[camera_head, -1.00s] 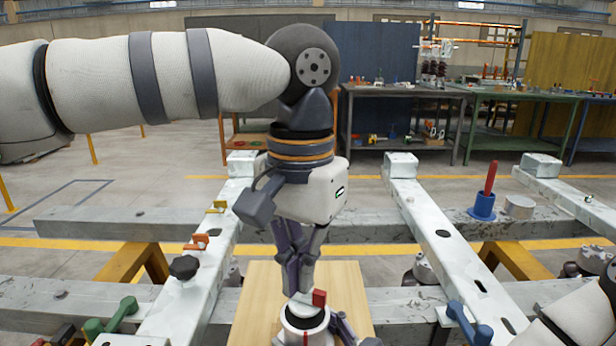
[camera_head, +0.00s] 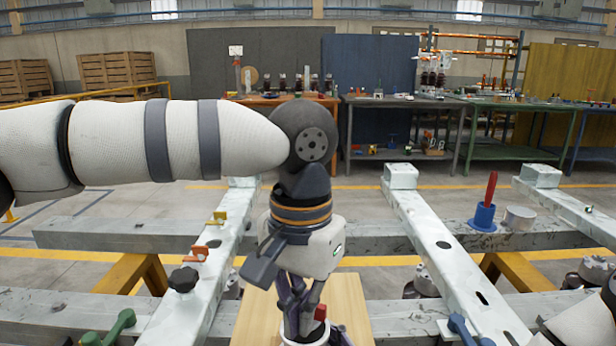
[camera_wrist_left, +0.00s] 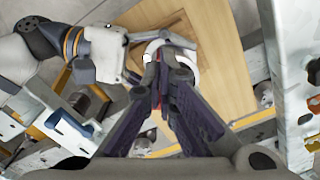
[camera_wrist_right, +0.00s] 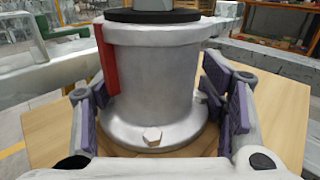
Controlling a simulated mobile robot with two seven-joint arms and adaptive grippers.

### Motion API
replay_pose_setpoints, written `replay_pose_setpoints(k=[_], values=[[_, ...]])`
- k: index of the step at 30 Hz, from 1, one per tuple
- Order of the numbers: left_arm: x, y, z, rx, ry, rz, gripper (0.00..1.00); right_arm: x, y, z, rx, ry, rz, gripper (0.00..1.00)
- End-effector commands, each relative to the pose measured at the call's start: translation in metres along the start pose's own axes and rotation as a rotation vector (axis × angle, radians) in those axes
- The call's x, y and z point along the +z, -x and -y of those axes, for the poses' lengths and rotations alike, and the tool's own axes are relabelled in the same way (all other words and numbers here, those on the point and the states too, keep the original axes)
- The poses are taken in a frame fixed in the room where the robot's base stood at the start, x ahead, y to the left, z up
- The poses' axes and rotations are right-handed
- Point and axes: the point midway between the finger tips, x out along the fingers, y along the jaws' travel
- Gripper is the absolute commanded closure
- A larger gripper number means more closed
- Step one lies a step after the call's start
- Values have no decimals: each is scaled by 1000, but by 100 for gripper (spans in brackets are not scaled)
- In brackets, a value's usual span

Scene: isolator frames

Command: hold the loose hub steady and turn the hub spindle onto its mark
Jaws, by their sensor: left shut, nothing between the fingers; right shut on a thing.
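The loose hub (camera_wrist_right: 160,85) is a pale metal cylinder with a flange, a bolt head, a red stripe (camera_wrist_right: 106,60) on its side and a dark top ring. The grey spindle (camera_wrist_right: 155,4) rises from its top, cut off by the right wrist view. My right gripper (camera_wrist_right: 157,100) is shut around the hub body, a finger on each side. My left gripper (camera_head: 302,330) points down over the hub, fingers shut and empty; they hide most of the spindle. A red block (camera_head: 320,312) shows beside its fingers. In the left wrist view its fingertips (camera_wrist_left: 158,68) overlap the hub's white rim (camera_wrist_left: 188,54).
The hub stands on a wooden board (camera_head: 348,300) between pale metal beams (camera_head: 440,245). A blue holder with a red-handled tool (camera_head: 483,216) stands at the right.

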Motion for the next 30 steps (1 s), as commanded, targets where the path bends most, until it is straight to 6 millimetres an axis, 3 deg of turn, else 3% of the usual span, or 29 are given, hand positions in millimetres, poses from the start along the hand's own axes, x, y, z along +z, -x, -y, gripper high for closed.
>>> replay_pose_setpoints(k=[30], values=[[-9,0,4,0,0,1,100,0,0,0,1,-3,-1,96]])
